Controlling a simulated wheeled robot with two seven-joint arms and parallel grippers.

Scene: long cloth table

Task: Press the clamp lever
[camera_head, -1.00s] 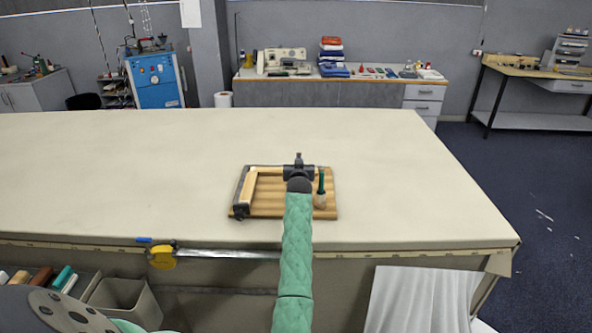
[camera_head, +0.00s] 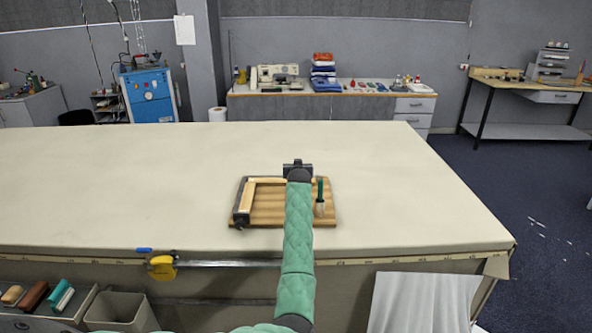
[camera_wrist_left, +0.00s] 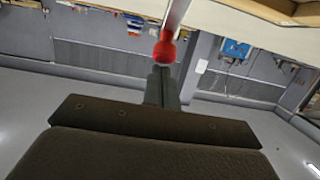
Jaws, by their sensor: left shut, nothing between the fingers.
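A wooden board (camera_head: 268,215) with a pale L-shaped frame (camera_head: 245,195) lies on the cloth table. My left arm, in a green quilted sleeve, reaches over it, and its dark wrist hides part of the board and the clamp in the head view. In the left wrist view my left gripper (camera_wrist_left: 162,75) has its fingers shut and empty. A red knob (camera_wrist_left: 165,48) on a metal lever (camera_wrist_left: 178,14) is right at the fingertips; I cannot tell whether they touch. My right gripper is not in view.
A green-handled brush (camera_head: 320,196) is at the board's right side, close to my forearm. The pale table (camera_head: 120,190) is clear around the board. A yellow tape measure (camera_head: 162,268) is at the front edge, and a white cloth (camera_head: 422,300) hangs at the lower right.

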